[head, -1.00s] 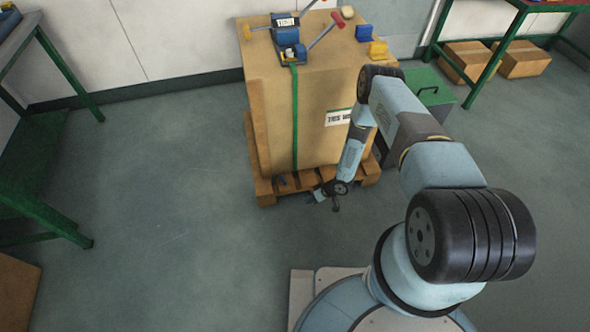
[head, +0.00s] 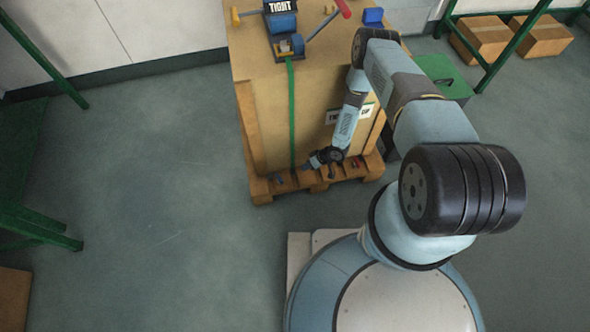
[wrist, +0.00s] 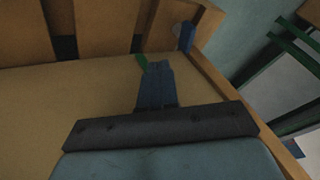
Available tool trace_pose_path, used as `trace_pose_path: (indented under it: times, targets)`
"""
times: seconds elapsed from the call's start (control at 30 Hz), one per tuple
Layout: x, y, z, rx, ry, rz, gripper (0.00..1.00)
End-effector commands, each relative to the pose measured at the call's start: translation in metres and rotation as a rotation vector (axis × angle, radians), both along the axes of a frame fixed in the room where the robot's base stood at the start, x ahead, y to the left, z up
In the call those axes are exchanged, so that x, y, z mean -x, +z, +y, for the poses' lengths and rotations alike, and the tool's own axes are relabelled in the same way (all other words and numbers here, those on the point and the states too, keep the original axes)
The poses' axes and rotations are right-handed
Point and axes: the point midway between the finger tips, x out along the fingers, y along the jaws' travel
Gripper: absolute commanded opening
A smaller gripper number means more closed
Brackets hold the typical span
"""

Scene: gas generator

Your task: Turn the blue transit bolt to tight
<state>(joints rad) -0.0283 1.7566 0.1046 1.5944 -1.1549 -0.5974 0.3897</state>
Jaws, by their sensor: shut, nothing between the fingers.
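The blue transit bolt (wrist: 187,37) shows in the wrist view as a small blue upright piece at the pallet's edge, beside a pale round spot. In the head view it appears only as a small dark shape (head: 280,179) low on the pallet, left of the green strap's lower end. My gripper (wrist: 154,68) is shut and empty, its tips pointing toward the pallet slats. The tips are apart from the bolt, to its left in the wrist view. In the head view my gripper (head: 309,163) is low at the pallet front, right of the bolt.
A tall crate (head: 270,115) stands on the wooden pallet (head: 265,190), with a green strap (head: 291,110) down its front. A blue device (head: 283,25) with levers sits on top. A green bench (head: 45,225) stands left. The floor (head: 165,190) between is clear.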

Motion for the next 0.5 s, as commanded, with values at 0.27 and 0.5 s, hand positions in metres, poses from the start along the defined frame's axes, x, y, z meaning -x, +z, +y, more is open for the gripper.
trace_pose_path:
  times: [0.27,0.5]
  targets:
    - [-0.001,-0.033,0.024,0.001,0.001,0.000,0.00]
    - [-0.003,-0.063,0.047,-0.001,0.001,0.000,0.00]
